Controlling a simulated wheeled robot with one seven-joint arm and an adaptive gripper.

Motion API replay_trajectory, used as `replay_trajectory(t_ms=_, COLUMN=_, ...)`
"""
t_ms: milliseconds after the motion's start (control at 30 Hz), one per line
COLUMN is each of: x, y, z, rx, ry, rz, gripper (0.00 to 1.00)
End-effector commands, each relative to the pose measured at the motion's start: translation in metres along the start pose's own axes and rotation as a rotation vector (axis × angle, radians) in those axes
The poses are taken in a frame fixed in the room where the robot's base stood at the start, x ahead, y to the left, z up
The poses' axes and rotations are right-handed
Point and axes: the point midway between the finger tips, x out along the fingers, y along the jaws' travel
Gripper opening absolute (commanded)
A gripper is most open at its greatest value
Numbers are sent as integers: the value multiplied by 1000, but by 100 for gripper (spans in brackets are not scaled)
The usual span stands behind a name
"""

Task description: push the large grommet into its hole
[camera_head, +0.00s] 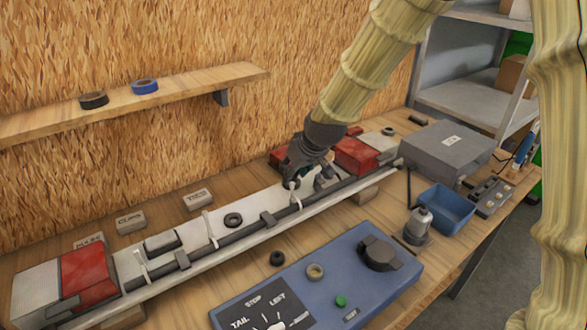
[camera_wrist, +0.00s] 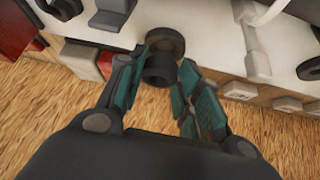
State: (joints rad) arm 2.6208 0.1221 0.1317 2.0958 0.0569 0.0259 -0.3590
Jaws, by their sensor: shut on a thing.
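My gripper (camera_head: 298,182) is at the white trailer frame (camera_head: 195,262), left of the red block on its right half. In the wrist view my gripper (camera_wrist: 165,65) has its fingers closed about a dark, round, stepped piece that looks like the large grommet (camera_wrist: 158,74). A wider dark ring (camera_wrist: 167,41) shows just beyond it against the white frame. I cannot tell whether that ring is the grommet's own flange or a separate part. The hole is hidden, and I cannot tell how far the piece is in. In the head view my gripper hides the piece.
Another black ring (camera_head: 233,220) lies on the frame to the left. A dark conduit (camera_head: 240,231) with clips runs along it. A grey box (camera_head: 445,150) stands right.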

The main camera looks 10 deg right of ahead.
Motion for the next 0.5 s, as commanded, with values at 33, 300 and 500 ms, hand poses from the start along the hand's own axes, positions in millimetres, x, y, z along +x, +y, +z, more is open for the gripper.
replay_trajectory(t_ms=33, x=0, y=0, z=0, rx=0, ry=0, rz=0, gripper=19)
replay_trajectory(t_ms=300, x=4, y=0, z=2, rx=0, ry=0, rz=0, gripper=19)
replay_trajectory(t_ms=500, x=9, y=0, z=5, rx=0, ry=1, rz=0, gripper=19)
